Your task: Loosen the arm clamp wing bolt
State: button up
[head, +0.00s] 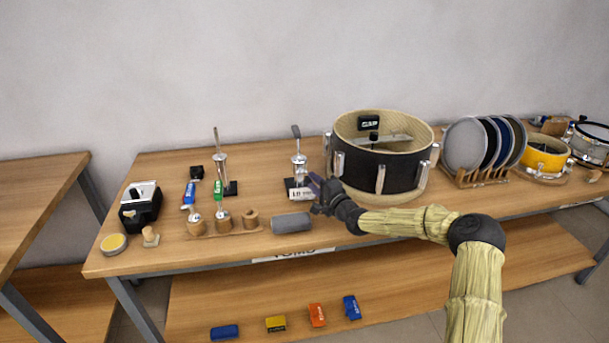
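A black drum (352,168) with a pale wooden rim stands on the bench, its top open. A grey bar or arm (397,138) and a small black knob (374,137) show inside it. A metal clamp-like stand (299,163) with a dark upright handle stands just left of the drum, on a dark base with a white label. My gripper (317,188) is at the right side of that base, in front of the drum's left side. It is small and dark here, so its opening and any contact are unclear. I cannot make out a wing bolt.
A second metal stand (220,165) is further left. A rack of round pads (464,146) and a yellow drum (545,155) are to the right. Bare bench lies between the stands.

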aim_at(304, 173)
jog(key=shift+x, duration=2.9)
jog(key=shift+f, duration=0.1)
grip_shut()
